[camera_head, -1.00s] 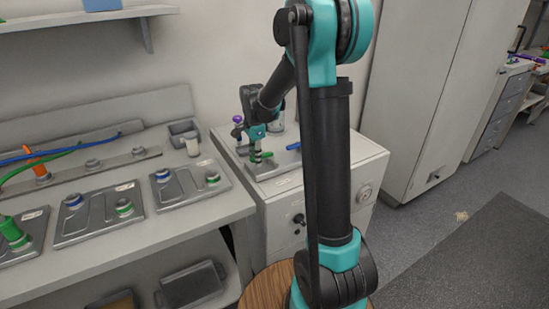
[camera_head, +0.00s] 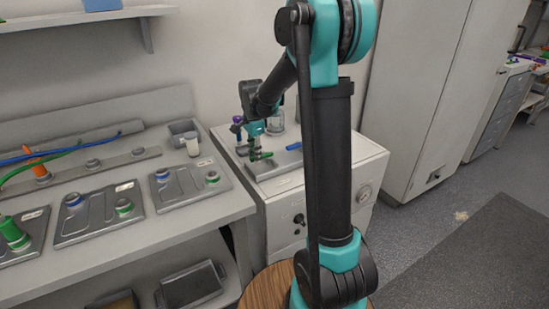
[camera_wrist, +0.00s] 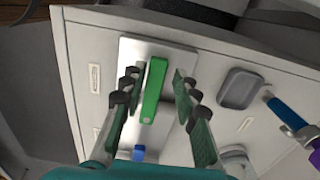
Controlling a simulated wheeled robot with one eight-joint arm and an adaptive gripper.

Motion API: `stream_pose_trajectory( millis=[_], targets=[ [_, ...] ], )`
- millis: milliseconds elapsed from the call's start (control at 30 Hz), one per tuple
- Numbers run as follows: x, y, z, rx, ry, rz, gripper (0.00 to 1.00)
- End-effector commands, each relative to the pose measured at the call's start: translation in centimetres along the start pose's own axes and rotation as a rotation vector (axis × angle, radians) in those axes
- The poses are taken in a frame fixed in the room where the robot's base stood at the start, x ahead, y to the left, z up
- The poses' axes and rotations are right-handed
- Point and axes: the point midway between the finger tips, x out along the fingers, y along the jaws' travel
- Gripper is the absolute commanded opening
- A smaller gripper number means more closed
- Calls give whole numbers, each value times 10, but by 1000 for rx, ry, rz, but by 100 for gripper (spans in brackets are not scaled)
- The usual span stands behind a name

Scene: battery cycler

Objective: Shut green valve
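The green valve handle (camera_wrist: 153,90) is a straight green bar on a pale metal plate (camera_wrist: 180,62). In the wrist view it lies between my two fingers, with a gap on each side. In the head view the green handle (camera_head: 260,156) shows just below my gripper (camera_head: 253,141), on top of the white cabinet. My gripper (camera_wrist: 156,92) is open, its dark pads on both sides of the handle. A blue part (camera_wrist: 138,153) on the plate shows near the bottom of the wrist view, partly hidden. The valve body under the handle is hidden.
A grey dish (camera_wrist: 240,88) and a blue and purple object (camera_wrist: 288,112) stand right of the plate in the wrist view. In the head view, a bench (camera_head: 215,222) with valve panels lies left of the white cabinet (camera_head: 285,205). A tall cabinet (camera_head: 412,95) stands right.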

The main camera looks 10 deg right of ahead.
Motion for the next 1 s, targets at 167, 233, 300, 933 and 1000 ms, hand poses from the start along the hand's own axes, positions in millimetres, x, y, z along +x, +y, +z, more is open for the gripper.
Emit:
stream_pose_trajectory(
  millis=[167, 233, 300, 933, 1000],
  targets=[
    [-20, -1, 0, 0, 0, 0, 30],
    [-28, -1, 0, 0, 0, 0, 30],
    [-36, -1, 0, 0, 0, 0, 30],
    [-66, -3, 0, -1, 0, 0, 30],
    [-65, 0, 0, -13, 1, -4, 30]
  ],
)
